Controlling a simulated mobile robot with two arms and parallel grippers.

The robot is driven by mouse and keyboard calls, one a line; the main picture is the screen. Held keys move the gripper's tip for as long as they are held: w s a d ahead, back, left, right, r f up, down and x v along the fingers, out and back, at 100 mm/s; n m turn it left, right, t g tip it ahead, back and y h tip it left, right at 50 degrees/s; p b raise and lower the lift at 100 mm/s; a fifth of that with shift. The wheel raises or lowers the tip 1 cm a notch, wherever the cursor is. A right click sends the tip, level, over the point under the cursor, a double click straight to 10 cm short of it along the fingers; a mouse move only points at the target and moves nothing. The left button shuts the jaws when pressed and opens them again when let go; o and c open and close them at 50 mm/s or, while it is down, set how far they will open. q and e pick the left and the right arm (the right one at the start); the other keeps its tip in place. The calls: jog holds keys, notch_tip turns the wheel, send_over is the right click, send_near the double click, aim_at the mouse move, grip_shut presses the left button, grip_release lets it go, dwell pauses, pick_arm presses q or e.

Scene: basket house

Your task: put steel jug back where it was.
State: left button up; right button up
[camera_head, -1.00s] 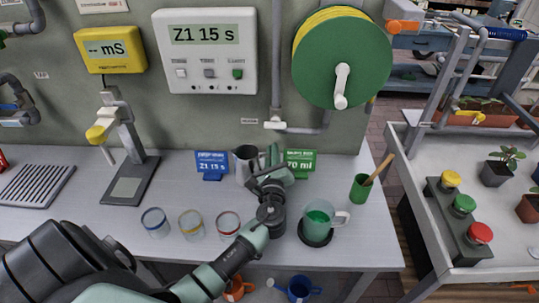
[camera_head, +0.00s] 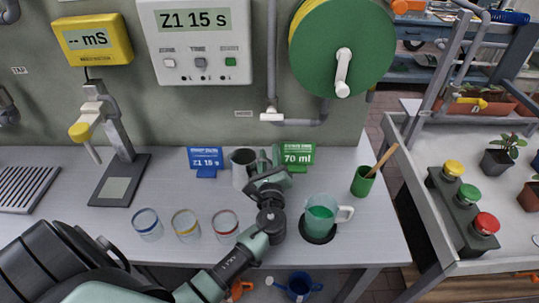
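The steel jug (camera_head: 240,170) stands upright at the back of the grey bench, between the blue card (camera_head: 206,160) and the green "70 ml" card (camera_head: 299,156). My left gripper (camera_head: 266,168) is at the jug's right side, where the jug's handle would be. My own wrist and gripper body cover that side, so I cannot tell whether the fingers are closed on it or only beside it. My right gripper is not in view.
A glass jug of green liquid (camera_head: 320,217) stands on a dark round pad right of my wrist. Several glass beakers (camera_head: 186,226) line the front left. A green cup with a wooden stick (camera_head: 362,183) is at the right. A stand (camera_head: 121,150) is at the left.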

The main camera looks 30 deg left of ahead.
pick_arm(q)
jog(key=shift+r, duration=0.25)
jog(key=shift+s+d+f, duration=0.1)
jog(key=shift+s+d, duration=0.15)
jog(key=b+v, duration=0.2)
jog(key=v, duration=0.8)
jog(key=shift+s+d, duration=0.15)
jog(key=shift+s, duration=0.1)
jog(key=shift+s+d, duration=0.2)
jog(key=shift+s, duration=0.15)
